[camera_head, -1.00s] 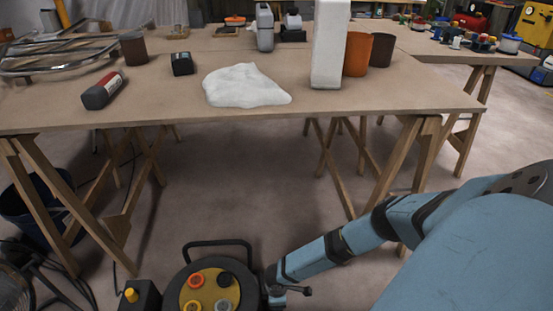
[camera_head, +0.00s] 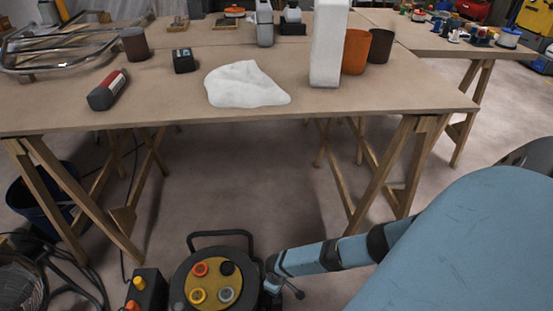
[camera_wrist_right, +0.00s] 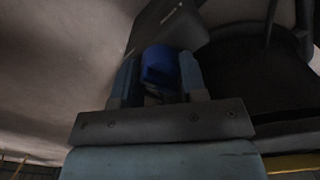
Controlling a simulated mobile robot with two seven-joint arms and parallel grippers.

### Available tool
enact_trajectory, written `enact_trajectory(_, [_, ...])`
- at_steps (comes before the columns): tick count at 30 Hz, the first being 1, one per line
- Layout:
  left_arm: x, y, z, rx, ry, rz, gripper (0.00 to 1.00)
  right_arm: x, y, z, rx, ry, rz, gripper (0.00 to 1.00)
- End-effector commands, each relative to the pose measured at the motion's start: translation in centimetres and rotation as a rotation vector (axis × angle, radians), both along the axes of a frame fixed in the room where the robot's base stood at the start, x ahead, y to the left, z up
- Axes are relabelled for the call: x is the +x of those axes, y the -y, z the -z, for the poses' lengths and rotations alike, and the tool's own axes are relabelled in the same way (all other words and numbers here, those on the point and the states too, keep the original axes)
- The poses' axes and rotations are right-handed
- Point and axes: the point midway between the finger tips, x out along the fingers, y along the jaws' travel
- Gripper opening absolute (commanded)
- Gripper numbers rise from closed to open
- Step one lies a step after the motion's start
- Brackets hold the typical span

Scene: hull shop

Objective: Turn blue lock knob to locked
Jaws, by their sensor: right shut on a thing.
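The blue lock knob (camera_wrist_right: 160,66) shows in the right wrist view as a dark blue rounded piece between the two fingers. My right gripper (camera_wrist_right: 159,78) is shut on it, with one finger on each side. In the head view my right gripper (camera_head: 272,278) is low at the picture's bottom, at the right side of a dark round drum (camera_head: 188,272) with a yellow face. The knob cannot be made out there, and its lock marking cannot be read. My left gripper is not in view.
The drum has a black handle (camera_head: 220,234) and several coloured round parts on its face. A black box with a yellow knob (camera_head: 148,290) stands to its left. A trestle table (camera_head: 150,105) with containers and a white cloth stands beyond. Bare floor (camera_head: 260,190) lies between.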

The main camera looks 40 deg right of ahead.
Motion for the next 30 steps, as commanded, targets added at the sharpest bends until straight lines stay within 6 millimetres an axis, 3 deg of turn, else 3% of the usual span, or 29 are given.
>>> enact_trajectory(12, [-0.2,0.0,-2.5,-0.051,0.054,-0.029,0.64,0.0,-0.1,-0.1,0.001,0.001,0.263,0.15])
enact_trajectory(30, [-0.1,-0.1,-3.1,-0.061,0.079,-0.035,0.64,0.1,0.0,0.0,0.000,0.002,0.331,0.15])
